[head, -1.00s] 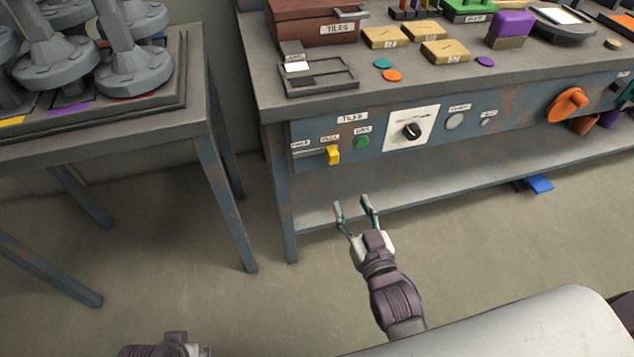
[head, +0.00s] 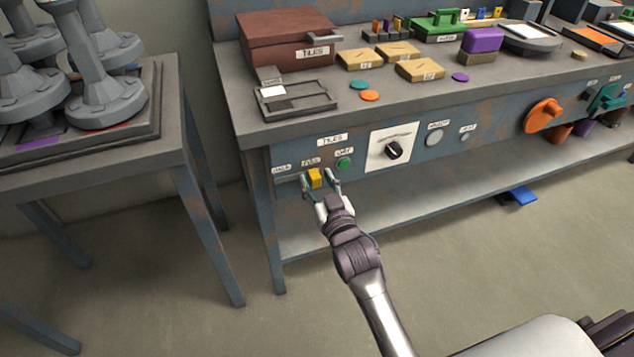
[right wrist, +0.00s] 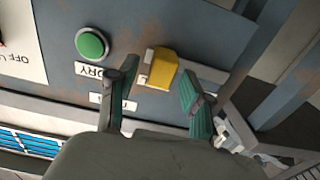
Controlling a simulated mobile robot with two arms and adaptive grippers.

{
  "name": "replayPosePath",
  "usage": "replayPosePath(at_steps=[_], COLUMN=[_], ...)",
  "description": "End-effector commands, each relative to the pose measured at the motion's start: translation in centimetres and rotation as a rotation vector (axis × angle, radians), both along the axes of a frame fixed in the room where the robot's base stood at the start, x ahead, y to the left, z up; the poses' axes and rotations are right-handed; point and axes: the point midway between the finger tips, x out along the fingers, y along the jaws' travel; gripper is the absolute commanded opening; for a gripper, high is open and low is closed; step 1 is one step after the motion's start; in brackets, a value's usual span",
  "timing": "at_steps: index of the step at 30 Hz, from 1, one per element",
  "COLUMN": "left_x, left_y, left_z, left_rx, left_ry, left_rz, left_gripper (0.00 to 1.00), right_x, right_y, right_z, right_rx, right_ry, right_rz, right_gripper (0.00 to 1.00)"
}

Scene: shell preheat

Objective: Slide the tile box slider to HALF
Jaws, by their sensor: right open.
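The tile box slider is a yellow knob (head: 315,178) on the blue front panel below the bench top, under the TILES label. It sits near the FULL label, at the right part of its slot. The left label is too small to read surely. My right gripper (head: 320,184) is open, with one finger on each side of the knob. In the right wrist view the yellow knob (right wrist: 161,69) shows between the open fingers (right wrist: 158,95), with a gap to each. The brown tile box (head: 285,40) stands on the bench above. My left gripper is not in view.
A green button (head: 344,163) is just right of the slider, and a black rotary dial (head: 394,150) on a white plate is further right. A lower shelf (head: 330,237) runs beneath the panel. A side table (head: 190,150) with grey castings stands left.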

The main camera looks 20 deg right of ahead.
Motion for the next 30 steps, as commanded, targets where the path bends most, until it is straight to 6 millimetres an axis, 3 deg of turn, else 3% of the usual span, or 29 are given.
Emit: replayPosePath(at_steps=[9, 18, 30], left_x=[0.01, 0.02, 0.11], left_y=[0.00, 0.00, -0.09], left_z=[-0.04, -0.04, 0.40], left_rx=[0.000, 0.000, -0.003], left_ry=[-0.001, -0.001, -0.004], left_rz=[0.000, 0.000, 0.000], left_gripper=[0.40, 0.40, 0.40], right_x=[0.27, 0.25, 0.24], right_y=[0.00, 0.01, 0.05], right_z=[-0.02, -0.01, 0.16], right_rx=[0.000, 0.000, 0.001], right_ry=[0.001, 0.001, 0.002], right_rz=[0.000, 0.000, 0.000], right_gripper=[0.50, 0.00, 0.00])
